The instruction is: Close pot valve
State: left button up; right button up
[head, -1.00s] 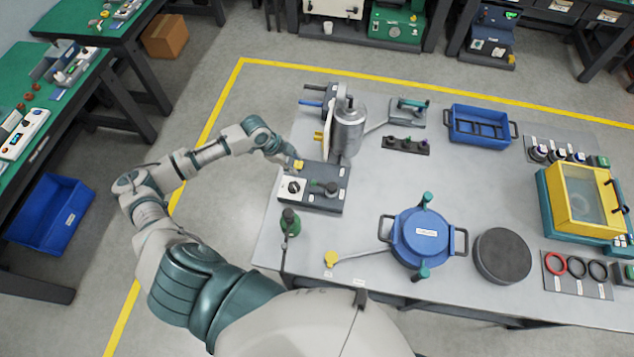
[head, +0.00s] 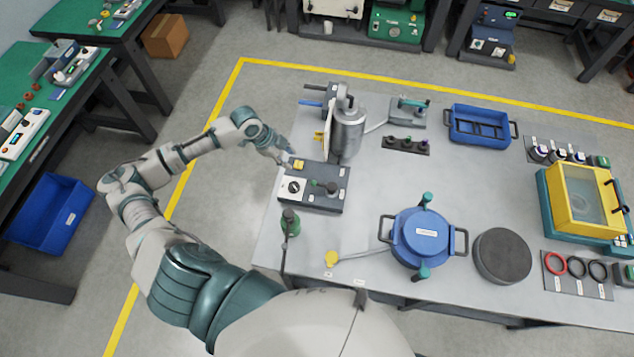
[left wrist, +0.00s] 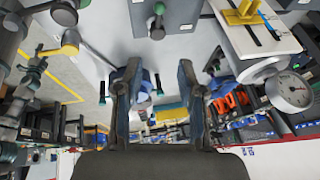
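The blue round pot (head: 425,236) sits on the grey table, with black side handles and teal knobs at its top and bottom edges. A hose runs left from it to a small yellow valve-like part (head: 331,259) on the table. I cannot tell for sure which part is the pot valve. My left gripper (head: 286,158) is at the left side of the dark control box (head: 325,175), near its yellow button. Whether they touch is unclear. In the left wrist view my left gripper (left wrist: 158,72) has its fingers apart with nothing held between them. My right gripper is not in view.
A metal cylinder (head: 348,128) stands behind the control box. A green-topped bottle-like part (head: 290,222) stands at the table's left edge. A dark disc (head: 502,255) lies right of the pot. A blue tray (head: 480,126) is at the back. The table's middle is clear.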

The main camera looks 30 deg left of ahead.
pick_arm(q)
jog(key=v, duration=1)
